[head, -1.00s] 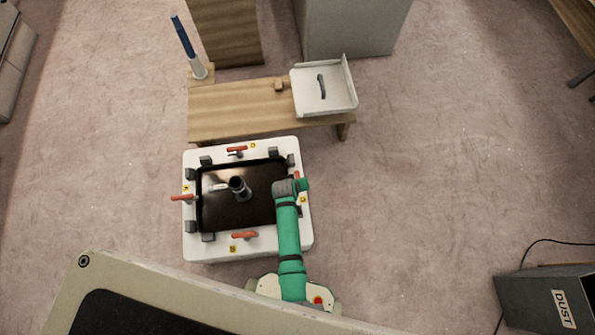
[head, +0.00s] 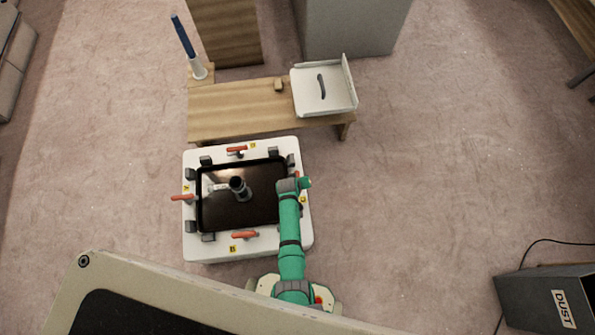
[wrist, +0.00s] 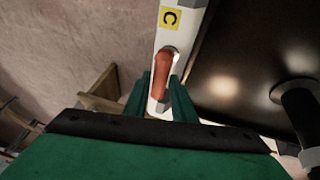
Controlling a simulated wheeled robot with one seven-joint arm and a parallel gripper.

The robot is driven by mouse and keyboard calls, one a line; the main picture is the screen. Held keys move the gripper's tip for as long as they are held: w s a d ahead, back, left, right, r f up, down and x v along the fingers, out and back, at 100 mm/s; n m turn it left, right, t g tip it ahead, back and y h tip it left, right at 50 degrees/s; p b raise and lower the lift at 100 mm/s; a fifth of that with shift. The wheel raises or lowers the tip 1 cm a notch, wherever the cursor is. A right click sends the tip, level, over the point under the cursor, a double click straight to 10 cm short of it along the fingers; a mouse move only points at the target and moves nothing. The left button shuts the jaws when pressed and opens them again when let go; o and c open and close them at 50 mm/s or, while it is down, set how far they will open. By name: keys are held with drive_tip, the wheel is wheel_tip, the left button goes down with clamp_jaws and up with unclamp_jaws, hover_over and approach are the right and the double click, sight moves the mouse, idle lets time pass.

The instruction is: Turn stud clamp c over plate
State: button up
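Clamp c has a red handle (wrist: 161,76) on the white frame (wrist: 185,25), beside a yellow label C (wrist: 170,18). In the wrist view the handle lies roughly along the frame, beside the dark plate (wrist: 235,65). My gripper (wrist: 160,88) has its two green fingers apart, one on each side of the handle, with small gaps showing. In the head view the dark plate (head: 215,205) sits inside the white frame (head: 206,247). Clamp c is on the frame's right side there, and my arm mostly hides it and the gripper.
Other red-handled clamps sit at the frame's back (head: 237,150), left (head: 182,198) and front (head: 244,235). A dark upright fitting (head: 239,188) stands on the plate. Behind is a wooden bench (head: 235,105) with a white tray (head: 340,100).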

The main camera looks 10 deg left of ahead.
clamp_jaws()
drive_tip(key=shift+d+n, duration=0.15)
drive_tip(key=shift+n, duration=0.15)
drive_tip(key=n, duration=0.1)
drive_tip(key=n+y, duration=0.1)
drive_tip(key=shift+d+n, duration=0.2)
drive_tip(key=shift+n, duration=0.1)
drive_tip(key=n+y, duration=0.1)
drive_tip(key=n, duration=0.1)
drive_tip(key=n+g+y, duration=0.1)
drive_tip(key=n, duration=0.2)
drive_tip(key=shift+w+d, duration=0.2)
drive_tip(key=n, duration=0.2)
drive_tip(key=n+g+y, duration=0.1)
drive_tip(key=n+g, duration=0.1)
drive_tip(key=n, duration=0.1)
drive_tip(key=shift+w+d+r+n+y, duration=0.1)
drive_tip(key=shift+w+d+n+y, duration=0.05)
drive_tip(key=shift+w+n+y, duration=0.2)
drive_tip(key=shift+n+g+y, duration=0.25)
drive_tip(key=shift+n+g, duration=0.55)
drive_tip(key=shift+n, duration=1.15)
